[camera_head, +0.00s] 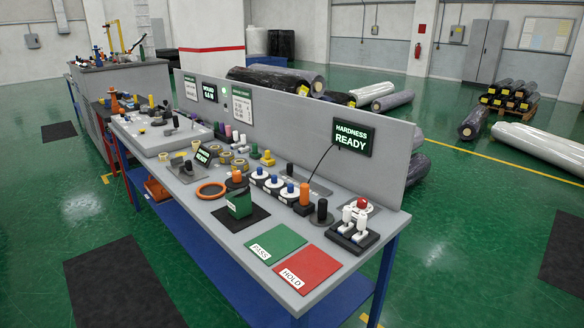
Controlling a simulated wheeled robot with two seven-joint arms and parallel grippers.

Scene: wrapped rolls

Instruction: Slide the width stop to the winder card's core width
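Neither of my grippers shows in the head view. The long grey workbench (225,237) runs from the far left to the front right. A pale raised plate (150,140) at its far end carries several small coloured knobs and posts; which one is the width stop, I cannot tell. Two white sheets are on the upright grey panel, a left sheet (191,87) and a larger right sheet with a green-edged frame (242,104). Either may be the winder card; their print is too small to read. A dark display (210,92) with green text is between them.
On the bench are an orange ring (210,190), a green box (239,204), tan rolls, blue-topped white pieces, a green PASS mat (275,243) and a red HOLD mat (307,269). The HARDNESS READY display (352,136) is on the panel. Wrapped rolls (398,100) lie behind.

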